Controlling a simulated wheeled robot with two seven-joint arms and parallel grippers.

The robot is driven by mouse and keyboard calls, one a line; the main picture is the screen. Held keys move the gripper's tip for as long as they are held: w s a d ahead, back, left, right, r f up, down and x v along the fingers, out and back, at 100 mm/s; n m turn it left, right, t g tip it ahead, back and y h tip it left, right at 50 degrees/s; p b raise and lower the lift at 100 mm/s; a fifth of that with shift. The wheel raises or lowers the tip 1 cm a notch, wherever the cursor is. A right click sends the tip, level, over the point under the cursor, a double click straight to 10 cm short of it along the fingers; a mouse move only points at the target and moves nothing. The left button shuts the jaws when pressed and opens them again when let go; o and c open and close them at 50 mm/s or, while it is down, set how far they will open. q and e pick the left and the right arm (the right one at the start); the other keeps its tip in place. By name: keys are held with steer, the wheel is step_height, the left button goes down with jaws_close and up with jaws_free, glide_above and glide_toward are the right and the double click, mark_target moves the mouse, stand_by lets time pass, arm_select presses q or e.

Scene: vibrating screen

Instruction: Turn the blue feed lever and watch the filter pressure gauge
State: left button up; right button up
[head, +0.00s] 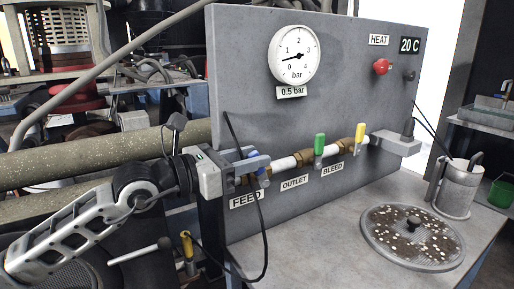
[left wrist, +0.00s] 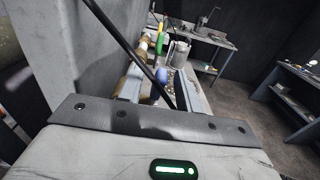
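The blue feed lever (head: 253,154) is on the pipe above the FEED label, partly hidden by my left gripper (head: 262,165). The gripper's two fingers lie on either side of it and look apart. In the left wrist view the blue lever (left wrist: 162,75) shows between the fingers, with space beside it; contact cannot be told. The round white pressure gauge (head: 295,55) is on the grey panel, its black needle pointing left and slightly down, between 0 and 1. My right gripper is not in view.
A green outlet lever (head: 319,143) and a yellow bleed lever (head: 360,132) stand upright along the same pipe. A red HEAT knob (head: 381,66) is at the panel's upper right. A round sieve (head: 440,256) and metal jug (head: 456,188) stand on the bench. A black cable hangs by my left gripper.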

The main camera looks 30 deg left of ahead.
arm_select(q)
steer(key=shift+x, duration=0.95)
jaws_close()
steer(key=shift+f, duration=0.1)
